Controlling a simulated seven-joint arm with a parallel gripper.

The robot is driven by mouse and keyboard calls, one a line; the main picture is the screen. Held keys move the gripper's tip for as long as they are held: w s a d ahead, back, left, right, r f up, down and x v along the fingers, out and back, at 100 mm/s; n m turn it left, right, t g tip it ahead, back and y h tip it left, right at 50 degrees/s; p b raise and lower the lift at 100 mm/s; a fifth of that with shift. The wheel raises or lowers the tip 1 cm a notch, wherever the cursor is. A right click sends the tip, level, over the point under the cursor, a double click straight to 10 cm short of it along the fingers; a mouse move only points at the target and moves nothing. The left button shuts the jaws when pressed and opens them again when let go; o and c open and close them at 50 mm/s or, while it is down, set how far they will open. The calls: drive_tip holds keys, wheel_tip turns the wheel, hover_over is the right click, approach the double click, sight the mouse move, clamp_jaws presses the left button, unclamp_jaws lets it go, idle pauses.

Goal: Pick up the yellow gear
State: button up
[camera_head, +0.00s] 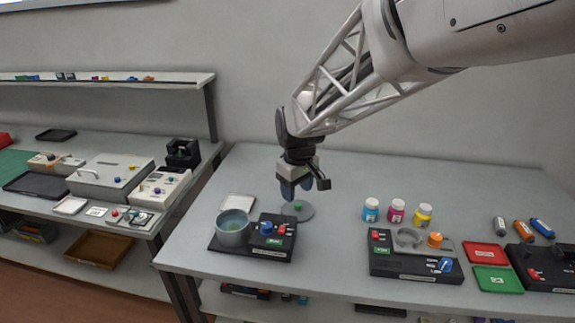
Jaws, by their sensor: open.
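My gripper (296,188) points down with its blue-tipped fingers open, above a round grey disc (304,212) on the table. A small green piece (298,204) shows on the disc just below the fingertips. I cannot make out a clear yellow gear in this view. An orange, knob-like round piece (435,239) sits on the black and grey device (415,262) to the right. A bottle with yellow contents (423,215) stands behind that device. Nothing is seen held in the fingers.
A black device with a grey cup (233,228) stands in front of my gripper. Cyan (371,210) and magenta (396,211) bottles, red (485,254) and green (497,279) trays and several cylinders are to the right. The table's back is mostly clear. A side bench (100,149) stands left.

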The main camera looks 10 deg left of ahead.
drive_tip(key=w+a+f+n, duration=0.3)
drive_tip(key=a+f, duration=0.3)
drive_tip(key=a, duration=0.5)
drive_tip(key=n, duration=0.2)
hover_over(233, 226)
drive_tip(key=shift+g, duration=0.4)
drive_tip(key=f, duration=0.6)
drive_tip(key=shift+a+f, duration=0.3)
drive_tip(key=shift+f, duration=0.05)
drive_tip(key=shift+f, duration=1.3)
drive_tip(key=shift+f, duration=0.1)
drive_tip(key=shift+d+f, duration=0.15)
drive_tip(key=shift+f, duration=1.1)
drive_tip(key=shift+d+f, duration=0.1)
drive_tip(key=shift+f, duration=1.15)
